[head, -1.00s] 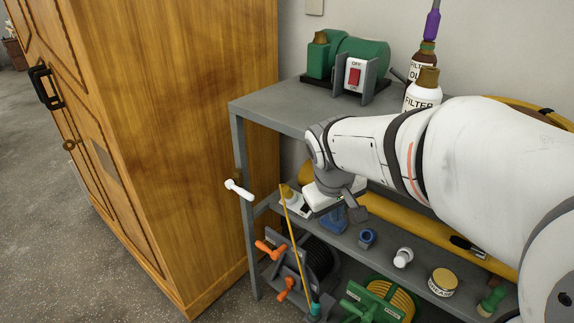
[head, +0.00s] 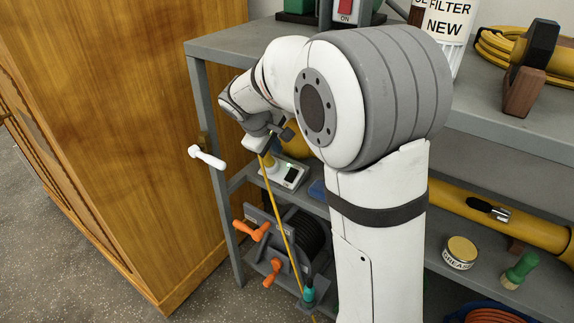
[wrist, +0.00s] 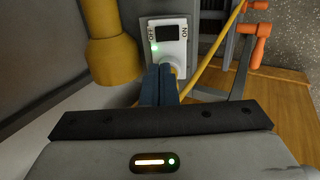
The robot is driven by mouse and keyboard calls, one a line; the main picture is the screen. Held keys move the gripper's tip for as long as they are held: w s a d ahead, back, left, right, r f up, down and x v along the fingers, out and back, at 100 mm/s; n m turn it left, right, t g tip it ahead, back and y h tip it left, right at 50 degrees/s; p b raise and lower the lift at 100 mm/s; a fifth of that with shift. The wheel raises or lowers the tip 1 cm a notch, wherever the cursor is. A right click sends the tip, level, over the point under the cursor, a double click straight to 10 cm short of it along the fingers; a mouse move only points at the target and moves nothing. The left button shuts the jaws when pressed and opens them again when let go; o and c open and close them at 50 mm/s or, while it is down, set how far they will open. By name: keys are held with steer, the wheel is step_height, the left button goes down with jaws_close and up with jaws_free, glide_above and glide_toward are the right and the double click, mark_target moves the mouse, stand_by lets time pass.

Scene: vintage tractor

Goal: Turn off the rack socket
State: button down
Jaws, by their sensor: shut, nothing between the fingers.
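The rack socket (head: 285,173) is a white box with a dark rocker switch and a lit green lamp, on the rack's lower shelf. In the wrist view the socket (wrist: 181,30) shows OFF left of the rocker and ON right of it, with the green lamp lit beneath OFF. A white round plug or fitting sits at its near end. My gripper (wrist: 161,68) is shut and empty, its blue fingers pointing at the socket's near end, short of the rocker. Whether they touch it I cannot tell. In the head view my gripper (head: 262,143) is above the socket, partly hidden by my arm.
A wooden cabinet (head: 130,130) stands left of the grey rack. A yellow cable (head: 279,220) runs down past the orange-handled reel (head: 252,231). A yellow cylinder (wrist: 112,55) stands left of the socket. A white lever (head: 207,157) sticks out by the rack post.

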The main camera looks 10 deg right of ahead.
mark_target(293, 171)
steer(key=b+x, duration=0.4)
steer(key=x, duration=1)
steer(key=shift+s, duration=0.1)
steer(key=shift+a, duration=0.1)
